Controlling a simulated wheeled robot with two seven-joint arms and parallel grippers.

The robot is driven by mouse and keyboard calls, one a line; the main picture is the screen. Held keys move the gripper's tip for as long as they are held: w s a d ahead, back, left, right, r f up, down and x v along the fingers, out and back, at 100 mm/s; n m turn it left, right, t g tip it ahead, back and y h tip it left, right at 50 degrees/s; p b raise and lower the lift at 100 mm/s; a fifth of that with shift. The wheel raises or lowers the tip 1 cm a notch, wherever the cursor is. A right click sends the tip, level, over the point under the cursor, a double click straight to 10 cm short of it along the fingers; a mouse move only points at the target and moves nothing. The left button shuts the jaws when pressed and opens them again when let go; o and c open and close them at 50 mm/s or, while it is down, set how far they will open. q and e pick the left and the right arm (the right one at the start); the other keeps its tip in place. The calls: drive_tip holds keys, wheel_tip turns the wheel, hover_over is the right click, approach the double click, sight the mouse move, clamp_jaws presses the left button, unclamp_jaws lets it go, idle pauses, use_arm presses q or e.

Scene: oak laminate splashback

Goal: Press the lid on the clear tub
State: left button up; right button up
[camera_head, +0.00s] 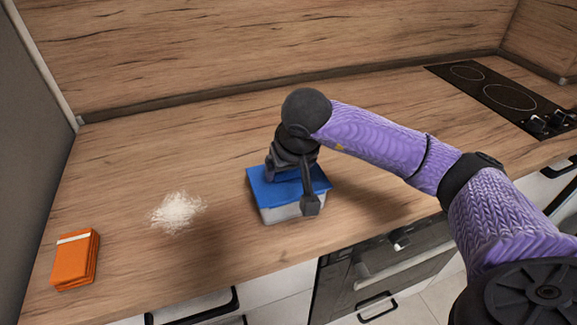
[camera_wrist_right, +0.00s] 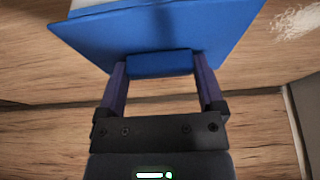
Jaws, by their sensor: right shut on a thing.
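The blue lid (camera_head: 262,190) lies over the top of the clear tub (camera_head: 280,214), near the middle of the counter. The tub's pale front wall shows below the lid's edge. Whether the lid sits fully down on the rim I cannot tell. My right gripper (camera_head: 287,175) is above the lid and shut on its raised blue grip. In the right wrist view, the two fingers (camera_wrist_right: 162,66) stand on either side of that grip, with the lid's flat panel (camera_wrist_right: 165,28) beyond. My left gripper is not in view.
An orange packet (camera_head: 75,260) lies at the counter's front left. A heap of white powder (camera_head: 177,211) lies between it and the tub. A black hob (camera_head: 505,98) is at the back right. The wooden counter (camera_head: 180,140) behind the tub is clear.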

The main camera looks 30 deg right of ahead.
drive_tip(key=shift+f, duration=0.1)
idle(0.3)
drive_tip(key=o, duration=0.9)
drive_tip(key=shift+o, duration=0.2)
wheel_tip(320, 180, up, 7)
drive_tip(key=p, duration=0.5)
drive_tip(key=shift+c, duration=0.5)
clamp_jaws()
idle(0.4)
drive_tip(key=shift+f, duration=0.1)
